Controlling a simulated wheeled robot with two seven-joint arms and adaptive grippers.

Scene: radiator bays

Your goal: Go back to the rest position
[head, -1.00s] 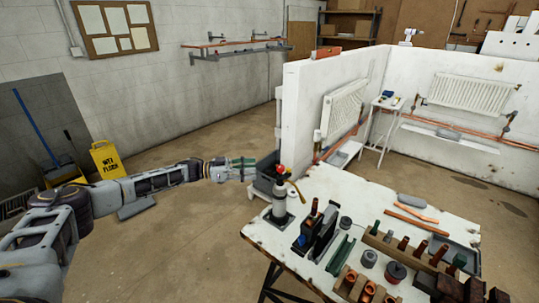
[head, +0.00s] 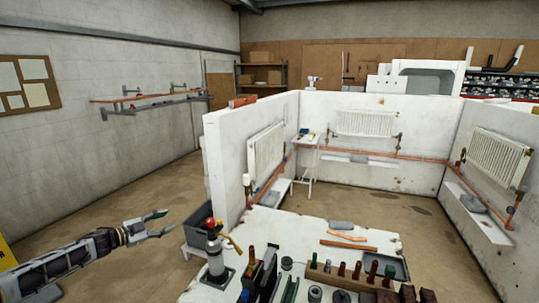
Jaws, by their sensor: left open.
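My left gripper (head: 159,225) reaches in from the left edge in the head view, with its two fingers spread and nothing between them. It hangs over bare floor, left of the workbench and apart from it. My right gripper does not show.
A white-topped workbench (head: 285,232) holds a torch (head: 214,258), copper pieces (head: 347,246) and several fittings. A dark crate (head: 196,232) is beside its left edge. White bay walls (head: 222,160) carry radiators (head: 266,153).

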